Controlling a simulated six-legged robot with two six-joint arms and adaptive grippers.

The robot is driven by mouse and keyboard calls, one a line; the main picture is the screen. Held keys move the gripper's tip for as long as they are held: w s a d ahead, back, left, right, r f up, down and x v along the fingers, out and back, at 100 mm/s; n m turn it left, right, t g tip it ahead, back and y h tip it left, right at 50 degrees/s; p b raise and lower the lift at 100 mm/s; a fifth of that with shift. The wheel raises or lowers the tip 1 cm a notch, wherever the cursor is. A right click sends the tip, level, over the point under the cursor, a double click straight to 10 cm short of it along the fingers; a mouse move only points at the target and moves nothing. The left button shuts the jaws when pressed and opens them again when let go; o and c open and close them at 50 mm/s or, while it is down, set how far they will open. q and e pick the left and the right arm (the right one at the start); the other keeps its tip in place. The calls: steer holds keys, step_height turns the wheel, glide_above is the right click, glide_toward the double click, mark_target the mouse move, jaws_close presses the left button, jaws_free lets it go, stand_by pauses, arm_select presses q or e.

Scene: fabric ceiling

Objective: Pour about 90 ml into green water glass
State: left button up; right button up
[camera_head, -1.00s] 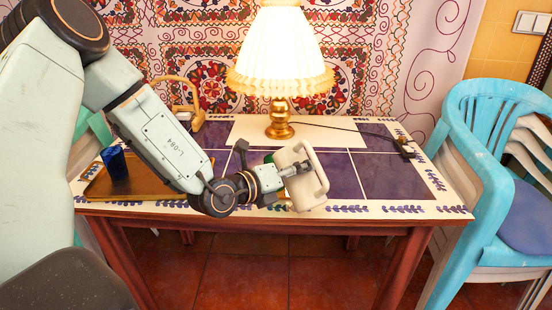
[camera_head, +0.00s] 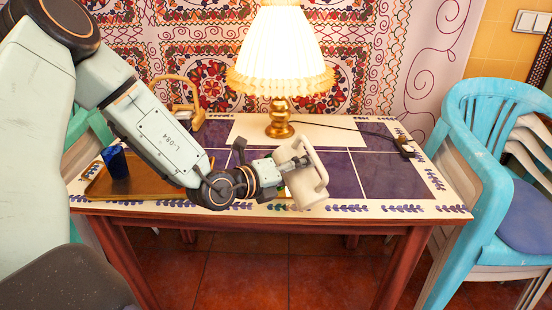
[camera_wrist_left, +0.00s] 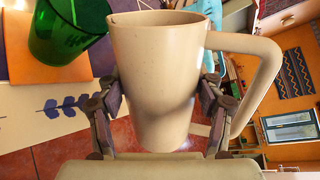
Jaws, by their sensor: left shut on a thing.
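My left gripper (camera_head: 290,168) is shut on a cream jug (camera_head: 306,180) with a large handle, near the front edge of the table. The jug is tilted, with its rim toward the upper left in the head view. In the left wrist view the jug (camera_wrist_left: 160,75) fills the middle between the two fingers. The green water glass (camera_wrist_left: 65,32) shows at the upper left there, on an orange-brown square, beside the jug's rim. In the head view the glass is mostly or wholly hidden behind my gripper and the jug. I cannot see any liquid. My right gripper is not in view.
A lit lamp (camera_head: 280,70) stands at the back middle of the table (camera_head: 440,207), its cord running right. A blue cup (camera_head: 115,163) stands on a brown tray (camera_head: 150,187) at the left. A wooden-handled object (camera_head: 190,100) is behind.

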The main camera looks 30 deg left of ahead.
arm_select(q)
steer(key=shift+w+a+r+n+g+h+p, duration=0.1)
steer(key=shift+a+r+n+g+h+p, duration=0.1)
steer(key=shift+r+n, duration=0.25)
steer(key=shift+a+r+n+g+h+p, duration=0.1)
steer(key=shift+r+n+p, duration=0.1)
steer(key=shift+r+n, duration=0.25)
stand_by(2.8)
steer(key=shift+f, duration=0.1)
steer(key=f+m, duration=0.1)
steer(key=m+b, duration=0.1)
steer(key=f+m+t+y+b, duration=0.1)
steer(key=shift+d+f, duration=0.25)
steer(key=shift+f, duration=0.1)
steer(key=shift+m+y, duration=0.3)
steer(key=shift+m, duration=0.1)
steer(key=shift+r+m, duration=0.2)
steer(key=shift+m, duration=0.1)
steer(key=shift+s+d+r+m+t, duration=0.15)
steer(key=shift+s+m+t, duration=0.15)
steer(key=shift+t, duration=0.2)
steer(key=shift+d, duration=0.1)
steer(key=shift+w+d+m, duration=0.15)
steer(key=shift+m, duration=0.15)
